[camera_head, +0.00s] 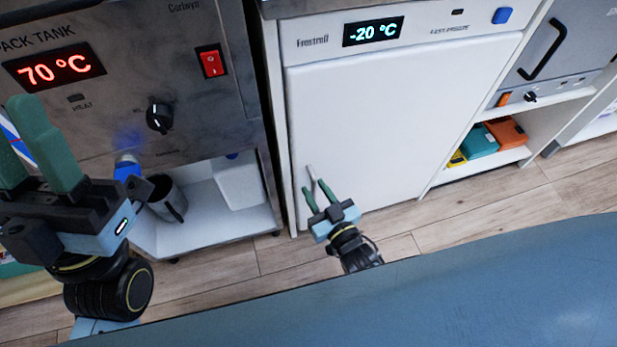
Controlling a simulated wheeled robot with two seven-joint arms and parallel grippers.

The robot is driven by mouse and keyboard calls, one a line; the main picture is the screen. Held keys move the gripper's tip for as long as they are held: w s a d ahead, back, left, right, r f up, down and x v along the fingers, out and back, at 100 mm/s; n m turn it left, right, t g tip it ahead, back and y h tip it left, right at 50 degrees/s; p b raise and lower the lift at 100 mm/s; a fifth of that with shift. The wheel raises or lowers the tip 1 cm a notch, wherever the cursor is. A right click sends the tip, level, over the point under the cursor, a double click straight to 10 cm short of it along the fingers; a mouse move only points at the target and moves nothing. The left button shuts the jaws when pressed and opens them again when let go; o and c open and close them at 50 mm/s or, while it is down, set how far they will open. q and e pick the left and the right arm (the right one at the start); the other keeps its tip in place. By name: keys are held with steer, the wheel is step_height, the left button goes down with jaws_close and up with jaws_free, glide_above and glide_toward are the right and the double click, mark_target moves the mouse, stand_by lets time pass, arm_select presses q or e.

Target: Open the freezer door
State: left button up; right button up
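The white freezer stands in the middle of the view, with its door (365,130) closed under a display reading -20 °C (373,31). A short pale handle (311,173) shows low near the door's left edge. My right gripper (314,188) is at this handle, with its green fingers apart and the handle's lower end appearing between them. Contact between fingers and handle cannot be told. My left gripper (24,140) is raised at the far left, open and empty, in front of the pack tank (105,100).
The steel pack tank with a red switch (211,62) stands left of the freezer, with a metal mug (167,198) on its lower shelf. Shelves with coloured boxes (480,141) stand at right. A blue padded surface (400,300) fills the foreground. Wooden floor lies between.

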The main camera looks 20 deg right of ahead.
steer(key=shift+x, duration=0.85)
jaws_close()
